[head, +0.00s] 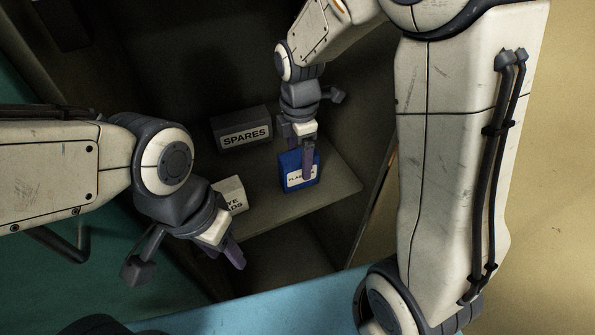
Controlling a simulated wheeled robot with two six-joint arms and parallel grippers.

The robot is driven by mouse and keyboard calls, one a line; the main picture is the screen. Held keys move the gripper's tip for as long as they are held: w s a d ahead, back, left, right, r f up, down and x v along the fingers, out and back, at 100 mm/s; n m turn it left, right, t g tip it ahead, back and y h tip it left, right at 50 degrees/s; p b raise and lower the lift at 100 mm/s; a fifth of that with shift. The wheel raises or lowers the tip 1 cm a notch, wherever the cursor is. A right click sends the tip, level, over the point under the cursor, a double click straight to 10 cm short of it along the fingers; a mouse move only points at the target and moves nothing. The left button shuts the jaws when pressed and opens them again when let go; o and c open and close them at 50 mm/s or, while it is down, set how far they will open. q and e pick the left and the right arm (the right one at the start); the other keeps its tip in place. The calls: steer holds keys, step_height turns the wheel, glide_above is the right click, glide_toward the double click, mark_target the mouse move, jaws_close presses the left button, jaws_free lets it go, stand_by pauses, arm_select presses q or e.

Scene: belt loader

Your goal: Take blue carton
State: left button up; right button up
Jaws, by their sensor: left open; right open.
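The blue carton (291,181) stands on a shelf board, with a white label on its front. My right gripper (307,170) points down over it, open, with a finger in front of the carton's face and covering part of the label. Whether the fingers touch the carton cannot be told. My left gripper (232,256) is open and empty, lower left, in front of the shelf edge and apart from the blue carton.
A dark box labelled SPARES (246,137) stands behind and left of the blue carton. A white box (232,194) stands at the front left, partly hidden by my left arm. The shelf (335,187) is bare to the right. A light blue surface (290,305) lies below.

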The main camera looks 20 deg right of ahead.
mark_target(299, 174)
step_height(299, 174, down, 6)
steer(key=shift+s+r+b, duration=0.1)
steer(key=shift+b, duration=0.6)
steer(key=shift+c, duration=0.3)
jaws_close()
